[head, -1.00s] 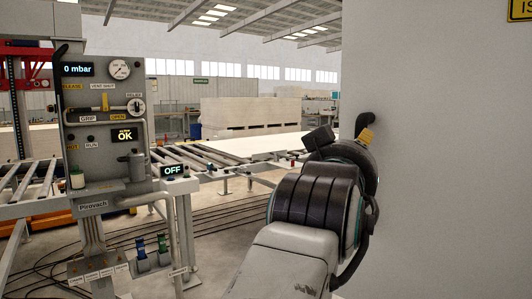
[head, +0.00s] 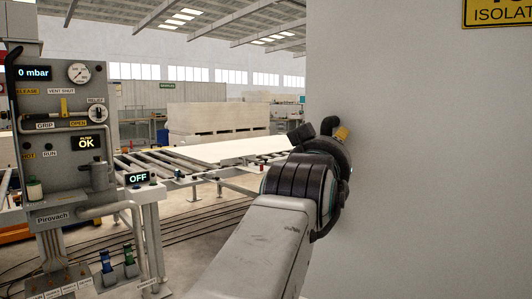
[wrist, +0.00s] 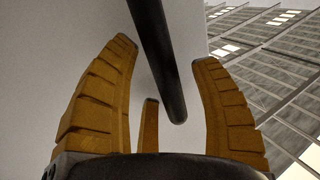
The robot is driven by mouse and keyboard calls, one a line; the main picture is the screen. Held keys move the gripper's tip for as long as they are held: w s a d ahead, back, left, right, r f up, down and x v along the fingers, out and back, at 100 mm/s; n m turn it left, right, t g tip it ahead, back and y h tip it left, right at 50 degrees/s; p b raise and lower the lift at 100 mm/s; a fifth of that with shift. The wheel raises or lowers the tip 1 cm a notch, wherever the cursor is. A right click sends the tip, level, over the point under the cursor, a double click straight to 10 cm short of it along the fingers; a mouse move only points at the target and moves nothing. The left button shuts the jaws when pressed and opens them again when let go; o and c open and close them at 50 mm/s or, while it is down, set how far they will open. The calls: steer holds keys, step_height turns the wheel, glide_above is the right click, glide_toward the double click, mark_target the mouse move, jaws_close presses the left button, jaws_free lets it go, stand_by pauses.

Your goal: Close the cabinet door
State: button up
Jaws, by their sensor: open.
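The cabinet door (head: 430,170) is a large pale grey panel filling the right of the head view. A dark round bar (wrist: 155,50), which looks like its handle, hangs between my gripper's fingers in the wrist view, with its lower end free. My gripper (wrist: 163,60) is open, with its orange fingers on both sides of the bar and a third behind; I cannot tell whether any touches it. In the head view my gripper is mostly hidden behind my dark wrist, at the panel's left edge.
A control panel (head: 75,120) with gauges and displays stands at left. Roller conveyors (head: 165,165) run behind it, with stacked pale boards (head: 215,120) farther back. A yellow sign (head: 498,13) is at the top right. Open floor lies between the control panel and my arm.

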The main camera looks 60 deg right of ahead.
jaws_close()
stand_by(0.7)
